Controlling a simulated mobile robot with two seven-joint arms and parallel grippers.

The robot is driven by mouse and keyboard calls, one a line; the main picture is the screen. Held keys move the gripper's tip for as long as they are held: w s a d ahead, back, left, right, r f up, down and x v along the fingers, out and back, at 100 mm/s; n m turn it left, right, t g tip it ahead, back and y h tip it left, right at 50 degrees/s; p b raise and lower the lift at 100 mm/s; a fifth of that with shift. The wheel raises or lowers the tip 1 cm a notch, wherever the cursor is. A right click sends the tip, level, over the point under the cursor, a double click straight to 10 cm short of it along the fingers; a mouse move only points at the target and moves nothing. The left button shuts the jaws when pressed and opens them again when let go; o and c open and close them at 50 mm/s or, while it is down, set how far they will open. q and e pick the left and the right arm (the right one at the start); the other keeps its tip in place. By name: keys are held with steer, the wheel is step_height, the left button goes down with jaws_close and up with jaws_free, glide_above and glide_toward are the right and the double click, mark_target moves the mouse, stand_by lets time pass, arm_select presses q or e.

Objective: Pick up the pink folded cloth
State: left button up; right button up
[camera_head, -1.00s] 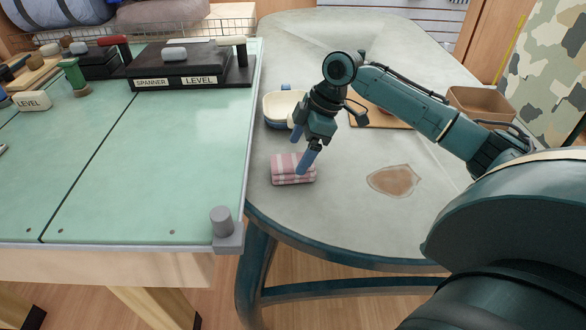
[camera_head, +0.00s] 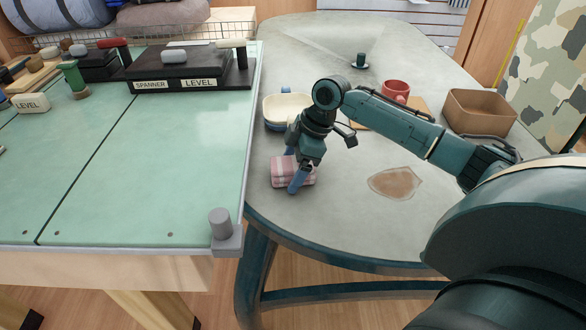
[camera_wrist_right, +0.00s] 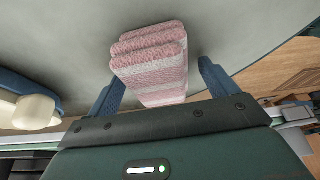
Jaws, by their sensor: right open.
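The pink folded cloth (camera_head: 281,172), with pale stripes, lies on the grey table near its left edge. It also shows in the right wrist view (camera_wrist_right: 150,65). My right gripper (camera_head: 293,171) is at the cloth, with one blue finger in front of it in the head view. In the right wrist view the two blue fingers (camera_wrist_right: 158,88) stand apart on either side of the cloth's near end, with gaps visible, so the gripper is open. Part of the cloth is hidden behind the finger in the head view. My left gripper is not in view.
A cream and blue dish (camera_head: 284,108) stands just behind the cloth. A red mug (camera_head: 396,91) and a brown box (camera_head: 481,112) are farther back right. A green workbench (camera_head: 150,170) borders the left. A brown patch (camera_head: 394,182) marks clear table to the right.

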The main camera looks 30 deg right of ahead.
mark_target(293, 163)
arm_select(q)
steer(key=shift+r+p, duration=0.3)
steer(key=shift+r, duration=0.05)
arm_select(e)
steer(key=shift+f, duration=0.15)
steer(key=shift+c, duration=0.5)
steer(key=c, duration=1)
steer(key=shift+o, duration=0.2)
